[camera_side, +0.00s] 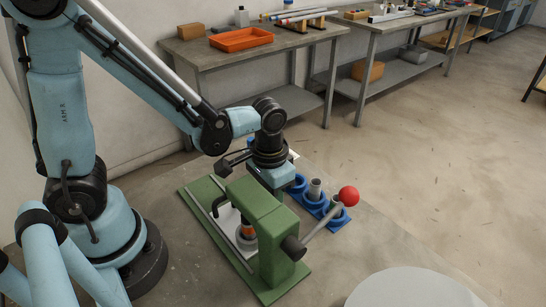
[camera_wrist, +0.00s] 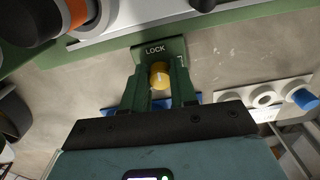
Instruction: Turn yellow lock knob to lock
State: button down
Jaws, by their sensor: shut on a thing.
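The yellow lock knob (camera_wrist: 160,74) is in the middle of the wrist view, beside a green plate marked LOCK (camera_wrist: 156,50). It has a small pale mark on its face; I cannot tell its exact turn angle. My gripper (camera_wrist: 161,80) is shut on the knob, with one green finger on either side of it. In the side view my gripper (camera_side: 268,173) points down behind the green jig block (camera_side: 256,205), and the knob is hidden there.
A lever with a red ball (camera_side: 349,196) sticks out to the right of the jig. A blue holder (camera_side: 325,207) with grey cylinders stands behind it. An orange-ringed part (camera_side: 246,232) sits in the jig. A round grey surface (camera_side: 412,290) is at front right.

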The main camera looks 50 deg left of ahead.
jog(key=shift+n, duration=0.4)
jog(key=c, duration=0.9)
grip_release()
jog(key=shift+r, duration=6.1)
jog(key=shift+a, duration=0.1)
jog(key=shift+s+a+t, duration=0.1)
jog(key=shift+a+t, duration=3.15)
jog(key=shift+t, duration=0.35)
